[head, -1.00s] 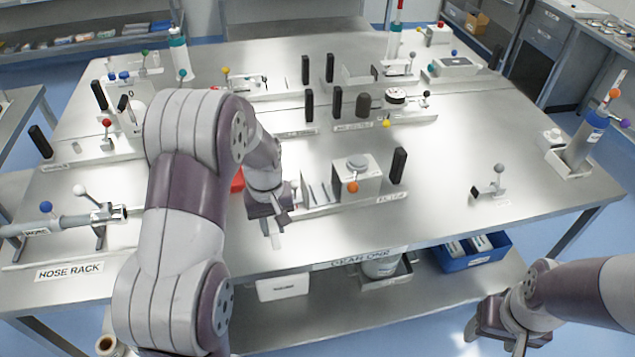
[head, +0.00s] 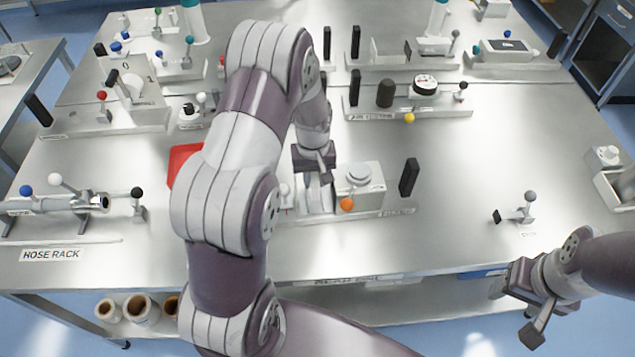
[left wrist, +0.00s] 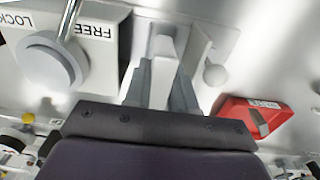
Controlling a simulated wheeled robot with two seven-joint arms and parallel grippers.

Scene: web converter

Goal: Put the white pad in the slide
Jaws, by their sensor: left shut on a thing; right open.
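The white pad (left wrist: 160,65) is between the fingers of my left gripper (left wrist: 162,90) in the left wrist view. In the head view my left gripper (head: 322,178) is shut on it and points down at the left part of the slide fixture (head: 368,207). This fixture has a white block (head: 362,180) with a round knob and an orange ball. In the left wrist view the block (left wrist: 90,62) reads FREE and LOCK beside the gripper. I cannot tell whether the pad touches the slide. My right gripper (head: 525,300) is open and empty off the table's front right.
A red tray (head: 183,160) lies left of the fixture, partly behind my left arm. A black post (head: 409,177) stands at the fixture's right end. A gauge fixture (head: 424,85) stands behind. The table right of the fixture is mostly clear, except for a small grey-knobbed stand (head: 520,212).

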